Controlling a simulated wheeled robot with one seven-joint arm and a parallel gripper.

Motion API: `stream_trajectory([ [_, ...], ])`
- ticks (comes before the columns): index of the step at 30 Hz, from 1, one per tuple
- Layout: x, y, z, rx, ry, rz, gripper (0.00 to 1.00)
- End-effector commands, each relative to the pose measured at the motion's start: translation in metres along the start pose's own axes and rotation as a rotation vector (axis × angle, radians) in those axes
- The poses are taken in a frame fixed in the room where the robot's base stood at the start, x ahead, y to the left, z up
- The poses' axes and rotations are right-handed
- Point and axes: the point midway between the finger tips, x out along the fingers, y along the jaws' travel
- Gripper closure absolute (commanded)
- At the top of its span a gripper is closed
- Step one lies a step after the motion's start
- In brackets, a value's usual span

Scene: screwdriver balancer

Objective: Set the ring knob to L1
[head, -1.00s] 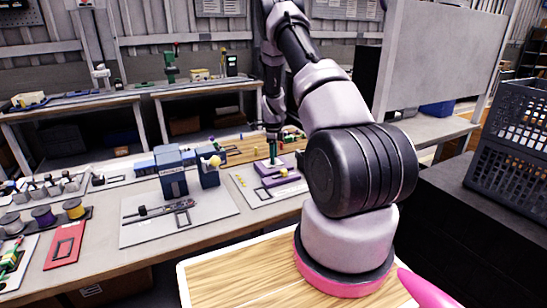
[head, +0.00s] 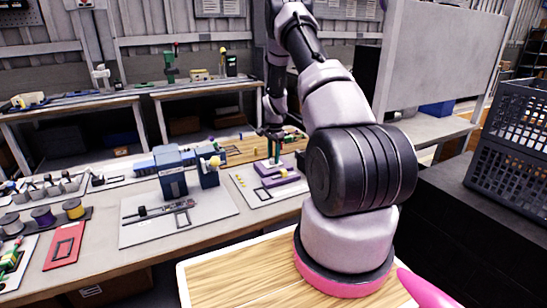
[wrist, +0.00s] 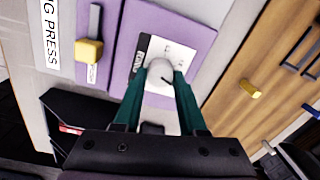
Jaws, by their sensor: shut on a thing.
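The ring knob (wrist: 159,75) is a pale round knob on a purple press panel (wrist: 196,33). A white label (wrist: 180,56) with dark print lies under and around it, and a dark pointer line shows by the knob. The print is too small to read. My gripper (wrist: 158,84) has its two green fingers on either side of the knob, shut on it. In the head view the purple press (head: 277,181) sits on a grey plate, with my gripper (head: 275,152) over its back; the knob is hidden there.
A yellow-tipped lever (wrist: 89,50) stands in a slot left of the knob, beside a sign ending in "G PRESS". A wooden board (wrist: 262,62) with a small yellow piece lies to the right. A blue machine (head: 172,170) stands left of the press.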

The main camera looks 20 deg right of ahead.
Motion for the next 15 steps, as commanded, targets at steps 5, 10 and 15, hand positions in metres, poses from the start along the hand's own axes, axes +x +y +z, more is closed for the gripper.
stream_trajectory([
  [5,-0.0006,-0.001,-0.0011,-0.165,-0.007,-0.002,1.0],
  [10,-0.0005,-0.0015,-0.0015,-0.327,-0.015,-0.002,1.0],
  [15,-0.0005,-0.0022,-0.0014,-0.488,-0.022,-0.002,1.0],
])
